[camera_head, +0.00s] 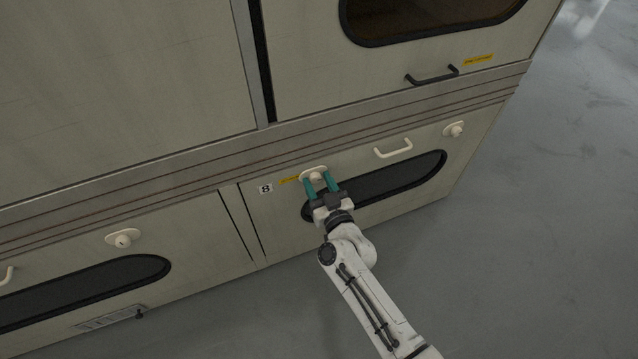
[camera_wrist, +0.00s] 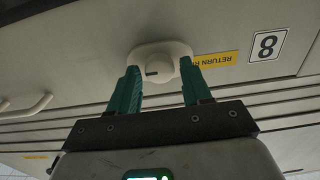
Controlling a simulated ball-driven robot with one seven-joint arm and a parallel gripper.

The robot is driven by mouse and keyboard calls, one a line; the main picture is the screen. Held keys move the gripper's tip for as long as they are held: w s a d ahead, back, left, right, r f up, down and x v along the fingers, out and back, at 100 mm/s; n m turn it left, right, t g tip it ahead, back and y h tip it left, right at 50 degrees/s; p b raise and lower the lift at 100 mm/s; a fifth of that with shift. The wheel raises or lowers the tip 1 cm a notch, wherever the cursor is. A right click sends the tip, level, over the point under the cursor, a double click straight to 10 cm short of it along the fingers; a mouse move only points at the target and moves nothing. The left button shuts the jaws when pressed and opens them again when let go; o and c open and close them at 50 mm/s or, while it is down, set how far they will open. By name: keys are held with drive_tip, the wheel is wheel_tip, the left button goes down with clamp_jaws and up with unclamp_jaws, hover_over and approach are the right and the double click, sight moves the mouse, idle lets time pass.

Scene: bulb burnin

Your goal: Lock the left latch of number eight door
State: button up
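The number eight door (camera_head: 275,220) is the low cream door with a number 8 label (camera_head: 265,188) and a dark oval window (camera_head: 400,180). Its left latch (camera_head: 313,172) is a cream round knob on an oval plate, just right of the label. In the wrist view the latch (camera_wrist: 159,66) shows a short dark mark on the left of its knob. My gripper (camera_head: 321,178) is at the latch. Its teal fingers are apart, one on each side of the knob, in the wrist view (camera_wrist: 158,85) too. I cannot tell whether they touch it.
The door's right latch (camera_head: 453,129) and white handle (camera_head: 394,149) lie to the right. A neighbouring low door on the left has its own latch (camera_head: 123,238). An upper door with a black handle (camera_head: 432,76) is above. Grey floor (camera_head: 520,250) is clear at right.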

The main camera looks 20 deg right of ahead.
clamp_jaws()
drive_tip(key=shift+r+n+p, duration=0.1)
drive_tip(key=shift+n+p, duration=0.25)
drive_tip(key=shift+n, duration=0.05)
drive_tip(key=n+p, duration=0.2)
drive_tip(key=shift+a+n, duration=0.1)
drive_tip(key=shift+n, duration=0.3)
drive_tip(key=n+p, duration=0.2)
drive_tip(key=n, duration=0.2)
drive_tip(key=shift+a+n, duration=0.1)
drive_tip(key=shift+n, duration=0.2)
drive_tip(key=n+p, duration=0.1)
drive_tip(key=n, duration=0.3)
drive_tip(key=shift+n, duration=0.3)
drive_tip(key=n, duration=0.5)
drive_tip(key=shift+f+p, duration=0.3)
drive_tip(key=shift+p, duration=0.1)
